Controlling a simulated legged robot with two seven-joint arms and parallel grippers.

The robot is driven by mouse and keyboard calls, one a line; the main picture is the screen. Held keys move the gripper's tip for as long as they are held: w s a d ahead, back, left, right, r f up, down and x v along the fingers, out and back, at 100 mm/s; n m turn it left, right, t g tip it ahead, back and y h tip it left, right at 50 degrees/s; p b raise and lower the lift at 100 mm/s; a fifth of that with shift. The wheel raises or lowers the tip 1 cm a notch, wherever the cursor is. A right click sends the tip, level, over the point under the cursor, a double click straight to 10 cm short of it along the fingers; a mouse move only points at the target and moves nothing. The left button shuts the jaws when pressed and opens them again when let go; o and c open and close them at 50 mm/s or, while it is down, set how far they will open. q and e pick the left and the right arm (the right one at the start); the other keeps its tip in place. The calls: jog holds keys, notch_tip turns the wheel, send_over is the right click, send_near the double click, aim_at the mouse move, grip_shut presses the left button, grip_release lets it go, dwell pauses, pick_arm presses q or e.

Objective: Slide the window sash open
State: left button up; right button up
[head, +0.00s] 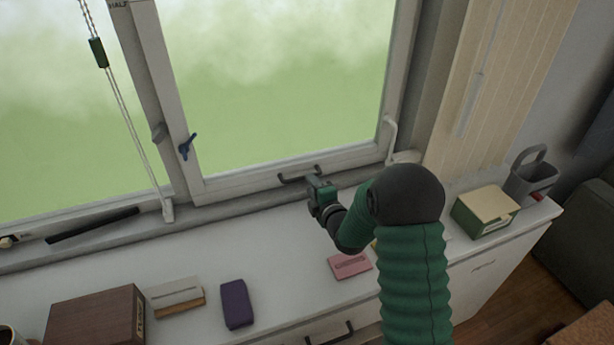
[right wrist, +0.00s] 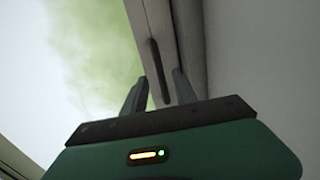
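The window sash (head: 290,178) is a pale frame with a dark bar handle (head: 299,173) on its bottom rail and a blue latch (head: 187,146) on its left stile. My right gripper (head: 314,181) is at the right end of the handle. In the right wrist view, the two fingers (right wrist: 160,88) stand apart, with the dark handle (right wrist: 155,62) lined up between them. A gap shows beside the handle, so the gripper looks open; whether a finger touches the handle I cannot tell. My left gripper is not in view.
On the white counter (head: 200,250) stand a brown box (head: 95,318), a purple item (head: 236,303), a pink item (head: 349,265) and a green box (head: 484,211). A grey container (head: 530,178) is at the right. A blind cord (head: 125,108) hangs at the left.

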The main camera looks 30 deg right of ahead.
jog(key=x, duration=0.5)
jog(key=shift+w+d+f, duration=0.1)
jog(key=shift+w, duration=0.2)
jog(key=shift+w+d+f, duration=0.1)
jog(key=shift+d, duration=0.4)
jog(key=shift+a, duration=0.5)
grip_shut()
jog(key=shift+d+f, duration=0.1)
jog(key=shift+d, duration=0.1)
